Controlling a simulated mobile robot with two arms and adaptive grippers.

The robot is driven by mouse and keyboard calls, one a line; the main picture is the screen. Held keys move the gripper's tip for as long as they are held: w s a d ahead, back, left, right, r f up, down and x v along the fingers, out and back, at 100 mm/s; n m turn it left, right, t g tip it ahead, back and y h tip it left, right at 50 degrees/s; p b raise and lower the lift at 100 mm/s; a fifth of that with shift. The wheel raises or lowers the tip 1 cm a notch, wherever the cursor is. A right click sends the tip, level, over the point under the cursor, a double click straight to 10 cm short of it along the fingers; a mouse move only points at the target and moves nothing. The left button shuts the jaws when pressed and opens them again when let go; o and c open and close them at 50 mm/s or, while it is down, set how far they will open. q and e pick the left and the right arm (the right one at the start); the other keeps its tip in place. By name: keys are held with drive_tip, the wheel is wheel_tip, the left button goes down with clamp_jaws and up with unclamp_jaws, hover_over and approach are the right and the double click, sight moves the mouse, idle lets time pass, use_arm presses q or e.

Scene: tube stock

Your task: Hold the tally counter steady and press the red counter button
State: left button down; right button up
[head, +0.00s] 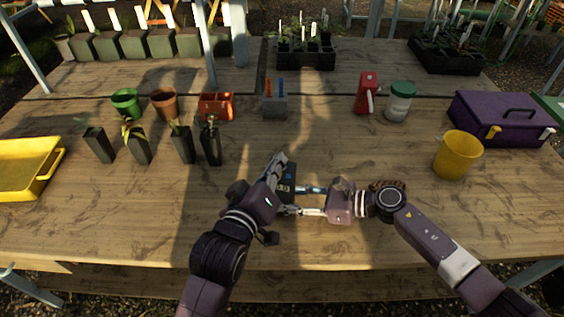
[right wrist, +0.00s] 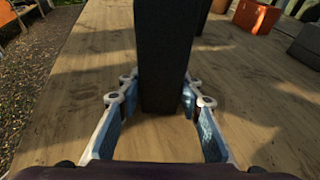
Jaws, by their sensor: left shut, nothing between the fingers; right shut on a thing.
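The tally counter (head: 289,171) shows in the head view as a dark, upright block near the table's front middle. In the right wrist view the dark block (right wrist: 165,55) stands tall between the fingers. My right gripper (head: 297,199) comes in from the right and is shut on it; its blue-padded fingers (right wrist: 160,103) lie on both sides of its lower part. My left gripper (head: 277,163) is shut and empty, with its fingers close beside the counter's left side. I cannot tell whether they touch it. I cannot make out the red button.
Several dark potted seedlings (head: 138,145) stand to the left. A yellow tray (head: 27,180) is at the far left. A yellow pot (head: 457,155) and a purple toolbox (head: 500,118) stand at right.

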use_arm(q)
drive_tip(key=shift+s+a+r, duration=0.15)
drive_tip(key=shift+s+r, duration=0.3)
drive_tip(key=shift+r, duration=0.25)
drive_tip(key=shift+s+a+r, duration=0.1)
drive_tip(key=shift+s+r, duration=0.35)
drive_tip(key=shift+r, duration=0.25)
drive_tip(key=shift+s+a+r, duration=0.15)
drive_tip(key=shift+s+r, duration=0.3)
drive_tip(key=shift+r, duration=0.25)
use_arm(e)
drive_tip(key=o, duration=0.9)
drive_tip(key=shift+o, duration=0.2)
